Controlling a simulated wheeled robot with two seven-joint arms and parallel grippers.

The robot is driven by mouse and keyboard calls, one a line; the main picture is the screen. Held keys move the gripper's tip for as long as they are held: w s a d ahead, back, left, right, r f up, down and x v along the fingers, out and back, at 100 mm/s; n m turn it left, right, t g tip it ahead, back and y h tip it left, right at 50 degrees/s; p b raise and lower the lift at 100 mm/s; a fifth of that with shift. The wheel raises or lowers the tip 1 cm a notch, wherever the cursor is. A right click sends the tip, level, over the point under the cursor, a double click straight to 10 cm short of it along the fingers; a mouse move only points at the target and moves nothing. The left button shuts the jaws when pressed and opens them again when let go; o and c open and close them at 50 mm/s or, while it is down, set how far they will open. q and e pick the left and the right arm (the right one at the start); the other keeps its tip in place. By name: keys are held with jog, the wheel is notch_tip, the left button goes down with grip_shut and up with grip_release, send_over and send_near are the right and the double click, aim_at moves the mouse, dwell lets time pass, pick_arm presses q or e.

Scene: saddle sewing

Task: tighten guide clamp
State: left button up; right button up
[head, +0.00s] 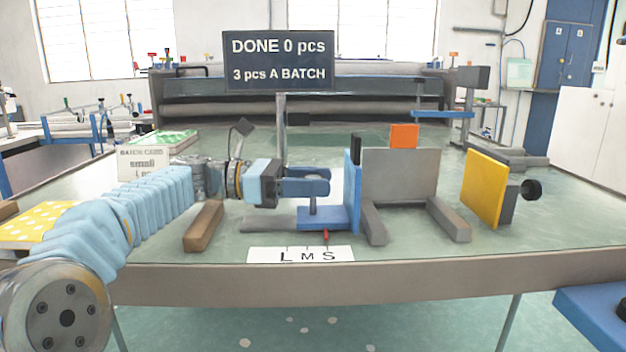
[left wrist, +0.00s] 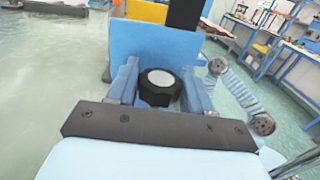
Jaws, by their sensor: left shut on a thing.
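The blue guide stands on the table, with an upright plate (head: 354,190) and a flat base (head: 322,217). Its red pointer (head: 325,237) is level with the S mark on the white L M S scale (head: 270,255). My left gripper (head: 318,181) reaches in from the left above the base. In the left wrist view its two blue fingers (left wrist: 160,92) are shut around the black clamp knob (left wrist: 160,86), which has a pale round top. The blue plate (left wrist: 155,45) stands just beyond the knob. The knob is mostly hidden by the fingers in the head view. My right gripper is not in view.
A brown block (head: 204,227) lies under my left arm. Right of the guide stand a grey plate (head: 400,176) with grey bars and a yellow plate (head: 484,188) with a black knob. A sign (head: 278,60) reads "DONE 0 pcs, 3 pcs A BATCH". The table's front right is clear.

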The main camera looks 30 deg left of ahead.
pick_arm(q)
jog(key=shift+m+g+h, duration=0.3)
jog(key=shift+m+g, duration=0.2)
jog(key=shift+g, duration=0.5)
jog(key=o, duration=1)
jog(key=shift+c, duration=0.2)
